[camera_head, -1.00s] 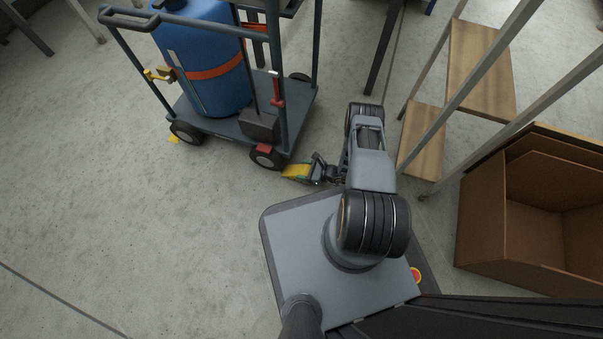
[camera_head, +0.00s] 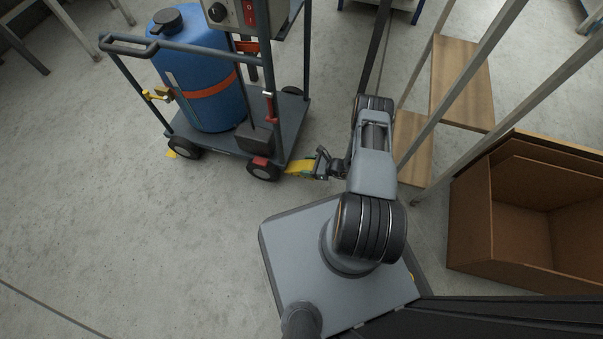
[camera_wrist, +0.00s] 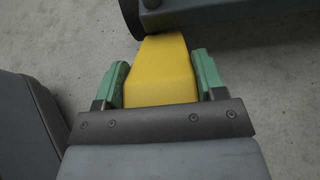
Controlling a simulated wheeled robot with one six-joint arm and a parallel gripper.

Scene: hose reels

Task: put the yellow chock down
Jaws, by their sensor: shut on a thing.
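The yellow chock (camera_head: 297,167) is between the fingers of my gripper (camera_head: 318,168), close to the cart's near right wheel (camera_head: 264,168). In the wrist view the chock (camera_wrist: 161,72) is yellow and tapers away from me. The green pads of my gripper (camera_wrist: 161,85) are shut on its sides. Its far end reaches close to a dark wheel (camera_wrist: 130,15) at the top; I cannot tell whether they touch. I cannot tell whether the chock's underside rests on the floor.
The cart (camera_head: 210,145) carries a blue drum (camera_head: 197,85). Another yellow piece (camera_head: 172,154) lies by its left wheel (camera_head: 185,141). Wooden steps (camera_head: 463,85) and an open brown box (camera_head: 470,225) stand on the right. The floor (camera_head: 120,215) on the left is clear.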

